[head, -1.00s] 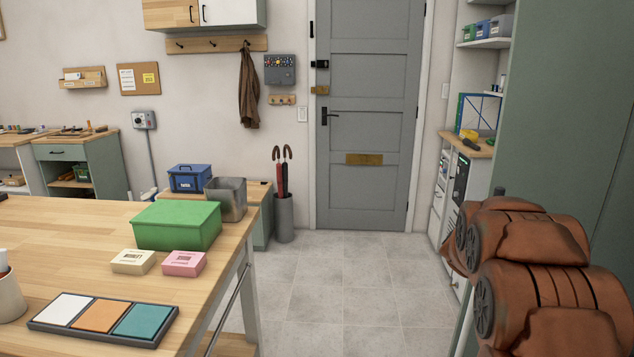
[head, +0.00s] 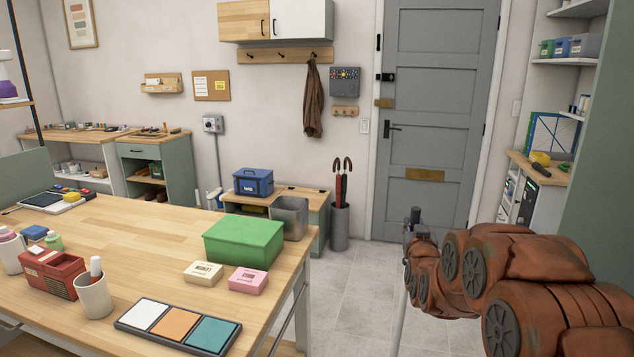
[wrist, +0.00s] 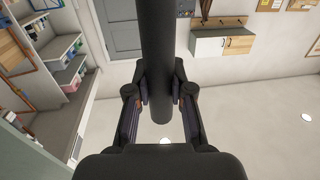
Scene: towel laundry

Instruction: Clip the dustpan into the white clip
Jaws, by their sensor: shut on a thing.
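My gripper (wrist: 160,88) is shut on a thick dark round bar (wrist: 155,45) in the wrist view, apparently the dustpan's handle. The bar runs from the top edge to between the fingers; the pan itself is not visible. In the head view my gripper (head: 413,222) is small and dark at the end of my rust-brown arm, right of the table. A thin pale pole (head: 398,325) hangs below it, over the floor. I cannot make out the white clip in either view.
A wooden table (head: 130,245) with a green box (head: 243,243), small cartons and a colour tray fills the left. A low cabinet (head: 300,196) and umbrella stand (head: 339,228) are by the back wall. Grey floor (head: 350,290) is free before the grey door (head: 435,130).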

